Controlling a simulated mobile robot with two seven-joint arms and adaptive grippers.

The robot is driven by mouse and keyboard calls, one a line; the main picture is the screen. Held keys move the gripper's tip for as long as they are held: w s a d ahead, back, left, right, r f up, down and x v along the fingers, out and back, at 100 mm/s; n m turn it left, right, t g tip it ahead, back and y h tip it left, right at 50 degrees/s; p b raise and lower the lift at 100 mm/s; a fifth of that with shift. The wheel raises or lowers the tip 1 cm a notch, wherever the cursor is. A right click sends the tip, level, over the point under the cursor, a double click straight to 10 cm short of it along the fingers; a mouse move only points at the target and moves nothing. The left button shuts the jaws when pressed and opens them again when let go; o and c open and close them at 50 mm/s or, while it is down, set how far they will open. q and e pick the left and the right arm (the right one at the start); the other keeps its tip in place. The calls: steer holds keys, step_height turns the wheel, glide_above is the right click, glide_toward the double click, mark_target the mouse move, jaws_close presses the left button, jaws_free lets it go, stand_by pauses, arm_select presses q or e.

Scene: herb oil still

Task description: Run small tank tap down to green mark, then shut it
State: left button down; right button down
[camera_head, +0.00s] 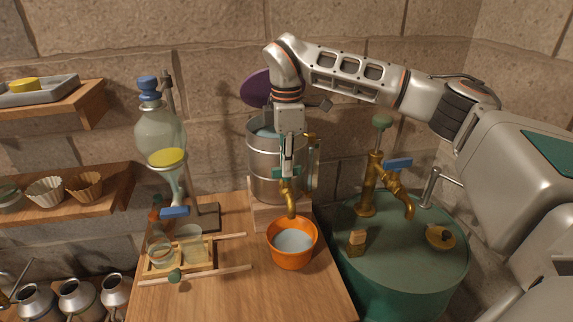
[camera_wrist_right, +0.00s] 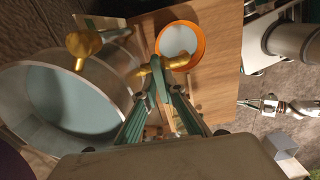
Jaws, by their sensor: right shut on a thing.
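The small tank (camera_head: 262,165) is a grey metal cylinder on a wooden stand. Its open top shows pale water in the right wrist view (camera_wrist_right: 68,105). A sight tube (camera_head: 313,165) with brass fittings stands at its right side; I cannot make out the green mark or the level there. The brass tap (camera_head: 291,205) points down over an orange bowl (camera_head: 271,250) holding pale water. My right gripper (camera_head: 288,178) comes from above and is shut on the tap's handle, which its fingers mostly hide. I cannot tell whether water runs.
A green drum (camera_head: 400,250) with its own brass tap (camera_head: 398,188) and blue handle stands at right. A glass separating funnel (camera_head: 160,130) and a wooden rack with glass beakers (camera_head: 190,243) stand left. The table's front right is clear.

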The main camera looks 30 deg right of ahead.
steer(key=c, duration=2.1)
jaws_free()
steer(key=shift+c, duration=0.2)
step_height(320, 180, up, 12)
